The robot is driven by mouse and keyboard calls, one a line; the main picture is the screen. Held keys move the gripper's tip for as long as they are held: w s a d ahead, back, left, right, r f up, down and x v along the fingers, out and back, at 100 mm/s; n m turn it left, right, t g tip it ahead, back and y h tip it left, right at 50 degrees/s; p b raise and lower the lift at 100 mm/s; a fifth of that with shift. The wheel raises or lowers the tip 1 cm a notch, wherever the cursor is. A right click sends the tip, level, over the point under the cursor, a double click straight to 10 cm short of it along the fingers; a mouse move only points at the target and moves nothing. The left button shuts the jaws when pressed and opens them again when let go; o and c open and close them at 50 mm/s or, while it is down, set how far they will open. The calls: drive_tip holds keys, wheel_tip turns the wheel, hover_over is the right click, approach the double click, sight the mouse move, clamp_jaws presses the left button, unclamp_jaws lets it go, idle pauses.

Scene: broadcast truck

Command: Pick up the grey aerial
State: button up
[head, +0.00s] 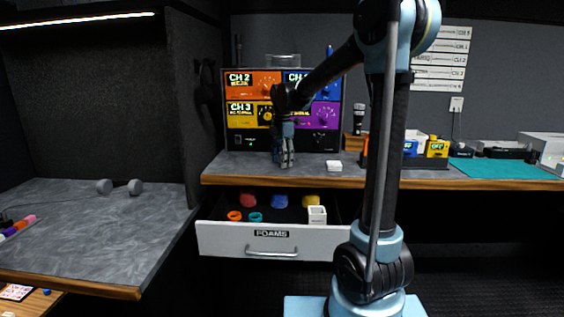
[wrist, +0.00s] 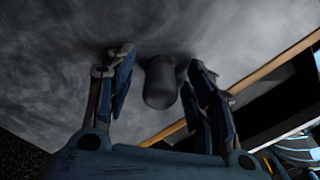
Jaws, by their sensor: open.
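A dark grey, round-ended stub (wrist: 160,85) stands between my fingers in the wrist view; it looks like the grey aerial. Its far end meets the grey counter top. My gripper (wrist: 163,75) is open, with one finger on each side of the stub and a gap visible on both sides. In the head view my gripper (head: 284,158) points down at the counter (head: 235,168), in front of the coloured channel rack. The grey aerial cannot be made out in the head view, where my fingers cover that spot.
The rack (head: 241,107) stands close behind my gripper, with a black aerial (head: 238,50) and a blue aerial (head: 329,57) on top. Below, the FOAMS drawer (head: 225,240) is open.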

drive_tip(key=c, duration=1)
drive_tip(key=shift+r, duration=0.1)
